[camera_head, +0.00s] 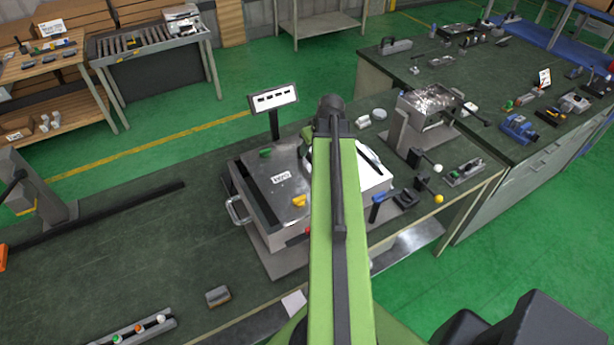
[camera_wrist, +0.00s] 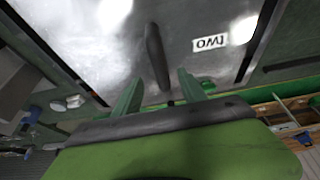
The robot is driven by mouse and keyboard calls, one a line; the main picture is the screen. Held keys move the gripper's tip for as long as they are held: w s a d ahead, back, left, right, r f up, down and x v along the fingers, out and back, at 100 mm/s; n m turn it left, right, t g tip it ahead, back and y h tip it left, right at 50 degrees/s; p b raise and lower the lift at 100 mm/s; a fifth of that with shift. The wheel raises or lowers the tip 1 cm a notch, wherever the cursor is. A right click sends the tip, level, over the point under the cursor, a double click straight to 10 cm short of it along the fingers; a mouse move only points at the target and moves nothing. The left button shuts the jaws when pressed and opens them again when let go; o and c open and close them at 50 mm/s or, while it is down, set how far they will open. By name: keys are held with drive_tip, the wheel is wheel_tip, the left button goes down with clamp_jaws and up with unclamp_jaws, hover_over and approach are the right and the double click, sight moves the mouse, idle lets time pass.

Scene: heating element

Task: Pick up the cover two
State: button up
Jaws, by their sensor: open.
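In the wrist view a shiny metal cover (camera_wrist: 110,45) fills the upper part, with a white "two" label (camera_wrist: 210,42) upside down. A dark bar-shaped handle (camera_wrist: 156,55) stands out from it. My gripper (camera_wrist: 161,76) is open, its two green fingers apart, with the handle's lower end between or just beyond the fingertips; I cannot tell if they touch it. In the head view a metal cover (camera_head: 262,190) with a small white label lies on the machine, left of my green arm. My arm hides the gripper and part of the machine there.
A sign on a post (camera_head: 272,98) stands behind the machine. A metal box on a stand (camera_head: 430,103) and levers with ball knobs (camera_head: 438,199) are to the right. A small block (camera_head: 218,296) lies at the front left. The bench's left middle is mostly clear.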

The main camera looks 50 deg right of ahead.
sight(308, 155)
drive_tip(key=shift+x, duration=0.8)
drive_tip(key=shift+r, duration=0.1)
drive_tip(key=b+x, duration=0.5)
drive_tip(key=shift+w, duration=0.15)
drive_tip(key=shift+r, duration=0.1)
clamp_jaws()
idle(0.5)
